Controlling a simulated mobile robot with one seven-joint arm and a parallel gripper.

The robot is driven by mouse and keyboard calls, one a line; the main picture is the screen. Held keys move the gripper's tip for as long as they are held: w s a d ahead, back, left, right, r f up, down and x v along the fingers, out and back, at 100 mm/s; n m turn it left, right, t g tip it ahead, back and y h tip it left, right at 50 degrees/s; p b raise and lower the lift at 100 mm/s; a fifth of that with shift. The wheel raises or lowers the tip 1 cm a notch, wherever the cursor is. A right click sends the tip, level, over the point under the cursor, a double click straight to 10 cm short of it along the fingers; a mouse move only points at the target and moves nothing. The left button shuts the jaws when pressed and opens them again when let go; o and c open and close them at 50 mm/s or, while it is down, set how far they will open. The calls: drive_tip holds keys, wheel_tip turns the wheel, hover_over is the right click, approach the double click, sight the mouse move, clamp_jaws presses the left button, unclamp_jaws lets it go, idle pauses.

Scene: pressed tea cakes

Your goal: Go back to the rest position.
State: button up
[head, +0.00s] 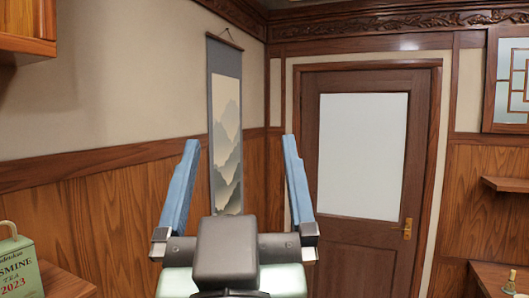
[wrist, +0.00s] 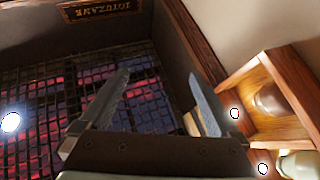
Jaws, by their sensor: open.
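My gripper (head: 240,143) is raised in the middle of the head view, its two blue fingers spread wide with nothing between them. It also shows in the wrist view (wrist: 158,74), open and empty, in front of a dark tiled surface (wrist: 140,105). No tea cake can be made out for certain in either view.
A green box lettered Jasmine Tea 2023 (head: 16,262) stands at the lower left. A hanging scroll (head: 227,140) and a wooden door (head: 362,235) are behind my gripper. Wooden shelves (head: 505,185) are at the right. The wrist view shows a wooden compartment (wrist: 258,122) holding a brown rounded thing (wrist: 270,99).

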drive_tip(key=s+d+r+m+t+h, duration=0.1)
drive_tip(key=s+d+r+t, duration=0.1)
drive_tip(key=s+r, duration=0.3)
drive_tip(key=shift+d+r+t, duration=0.15)
drive_tip(key=shift+d+t, duration=0.05)
drive_tip(key=shift+t, duration=0.1)
drive_tip(key=shift+w, duration=0.1)
wheel_tip(320, 180, down, 9)
drive_tip(key=b, duration=0.8)
drive_tip(key=shift+r, duration=0.2)
drive_tip(key=shift+a, duration=0.1)
